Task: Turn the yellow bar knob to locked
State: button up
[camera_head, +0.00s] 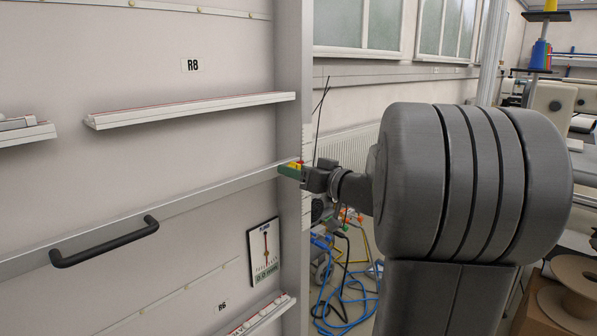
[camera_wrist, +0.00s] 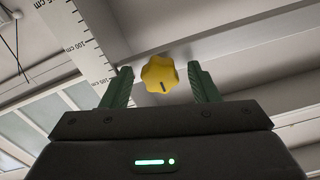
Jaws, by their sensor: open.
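A yellow knob (camera_wrist: 160,73) shows in the wrist view, mounted on a pale grey rail. It looks lobed rather than like a plain bar, with a short dark mark on its lower face. My gripper (camera_wrist: 161,80) is open, one green finger on each side of the knob, with visible gaps. I cannot tell how deep the knob sits between the fingertips. In the head view my gripper (camera_head: 289,172) is at the right end of the rail, by the upright post. Only a small bit of yellow (camera_head: 293,165) shows there, and the knob's marking is hidden.
A ruler strip (camera_wrist: 85,45) runs along the post beside the knob. A black handle (camera_head: 105,243) is on the rail to the left. A ledge (camera_head: 190,109) juts out above. Cables (camera_head: 345,290) lie on the floor behind my arm.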

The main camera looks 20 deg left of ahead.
jog(key=c, duration=1)
jog(key=shift+m+p, duration=0.4)
jog(key=shift+m, duration=8.5)
